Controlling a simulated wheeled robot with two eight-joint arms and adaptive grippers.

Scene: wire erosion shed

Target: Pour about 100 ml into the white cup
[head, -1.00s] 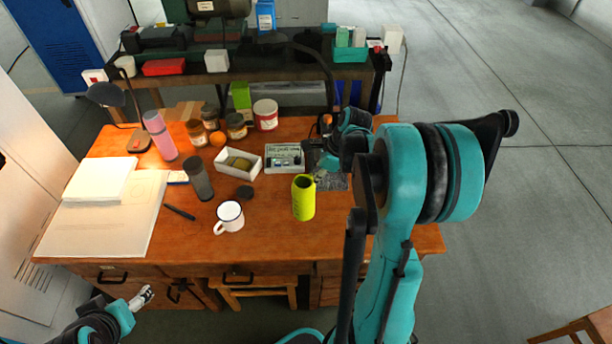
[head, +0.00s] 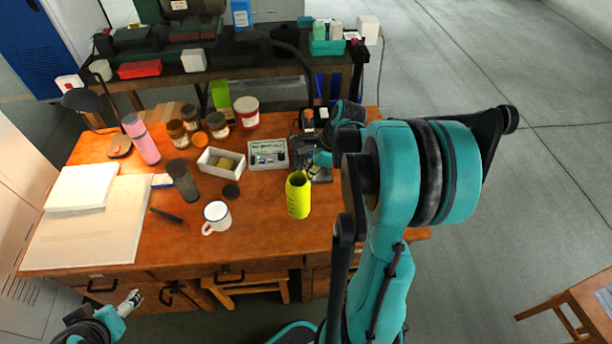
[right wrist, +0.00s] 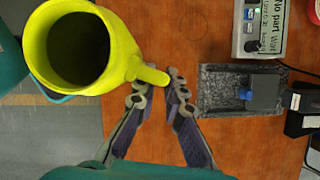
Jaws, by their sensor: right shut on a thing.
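My right gripper (right wrist: 160,84) is shut on the jug's short handle. I cannot tell whether the jug touches the desk. My left gripper (head: 133,299) is below the desk's front edge, its fingers too small to read.
Behind are a white open box (head: 205,168), a device with a display (head: 267,154) and several jars. Desk between cup and jug is clear.

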